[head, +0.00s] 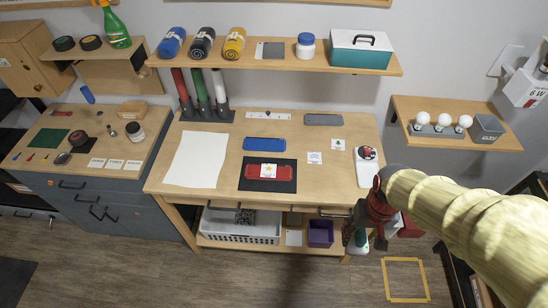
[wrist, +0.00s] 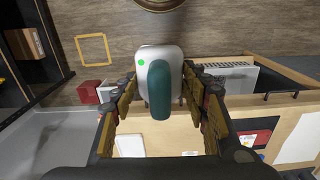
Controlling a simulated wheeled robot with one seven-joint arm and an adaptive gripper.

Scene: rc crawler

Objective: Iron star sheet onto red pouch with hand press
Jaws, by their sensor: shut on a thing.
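The red pouch (head: 284,173) lies on a black mat (head: 257,185) at the front middle of the table. My gripper (head: 359,232) is beyond the table's front right edge, to the right of the pouch. In the wrist view, my gripper (wrist: 162,106) is shut around the hand press. The hand press (wrist: 147,57) has a pale body, a teal handle and a green dot.
A white stand (head: 368,175) with a red and black top sits at the table's right edge. A blue pouch (head: 264,144), a grey pouch (head: 323,120), small sheets (head: 314,158) and white paper (head: 197,160) lie around. A yellow square (head: 405,265) marks the floor.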

